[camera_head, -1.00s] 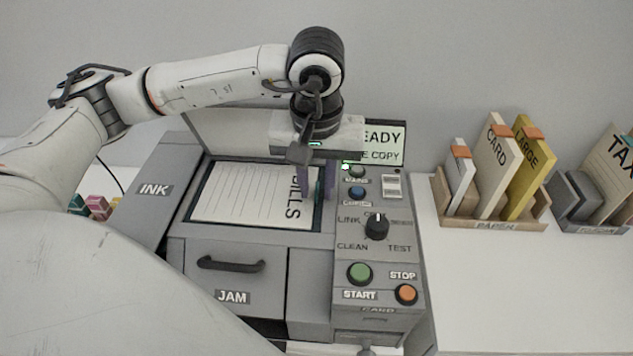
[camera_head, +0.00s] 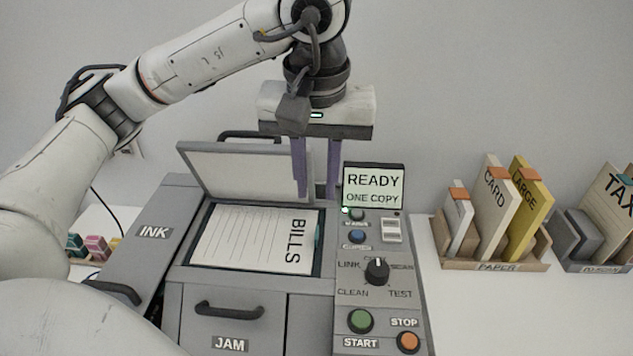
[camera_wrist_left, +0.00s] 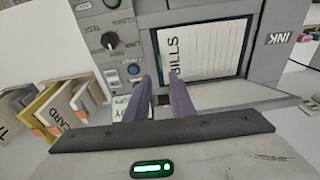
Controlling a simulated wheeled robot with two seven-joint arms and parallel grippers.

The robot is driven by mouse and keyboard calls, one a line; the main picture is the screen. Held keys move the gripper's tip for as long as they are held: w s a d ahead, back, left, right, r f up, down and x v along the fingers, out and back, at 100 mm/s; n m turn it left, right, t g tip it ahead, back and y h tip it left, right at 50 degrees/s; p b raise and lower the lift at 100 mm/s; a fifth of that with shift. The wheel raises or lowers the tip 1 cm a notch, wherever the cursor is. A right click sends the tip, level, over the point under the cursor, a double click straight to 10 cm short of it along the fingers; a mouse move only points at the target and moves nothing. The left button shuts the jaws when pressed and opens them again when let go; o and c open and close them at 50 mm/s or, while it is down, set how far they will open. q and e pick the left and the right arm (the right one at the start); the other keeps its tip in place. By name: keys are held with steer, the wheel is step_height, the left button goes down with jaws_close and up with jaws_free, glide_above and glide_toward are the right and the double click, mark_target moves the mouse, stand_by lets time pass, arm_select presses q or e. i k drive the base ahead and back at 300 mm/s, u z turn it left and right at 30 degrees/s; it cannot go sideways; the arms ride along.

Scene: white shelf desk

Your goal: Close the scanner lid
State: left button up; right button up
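The scanner lid (camera_head: 240,172) stands raised at the back of the grey copier, tilted open, with a dark handle (camera_head: 250,136) on its top edge. On the glass below lies a lined sheet marked BILLS (camera_head: 250,238), which also shows in the left wrist view (camera_wrist_left: 205,45). My left gripper (camera_head: 317,192) points down at the lid's right end, near the display. Its two purple fingers are apart with nothing seen between them; they also show in the left wrist view (camera_wrist_left: 160,100). Whether a finger touches the lid is unclear. My right gripper is not in view.
The READY display (camera_head: 374,187) stands just right of the fingers, above a panel with a knob (camera_head: 377,270) and buttons. A paper rack (camera_head: 495,262) and a second rack stand further right. White desk top (camera_head: 500,315) is clear in front of them.

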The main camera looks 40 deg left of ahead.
mark_target(237, 171)
steer(key=k, duration=1)
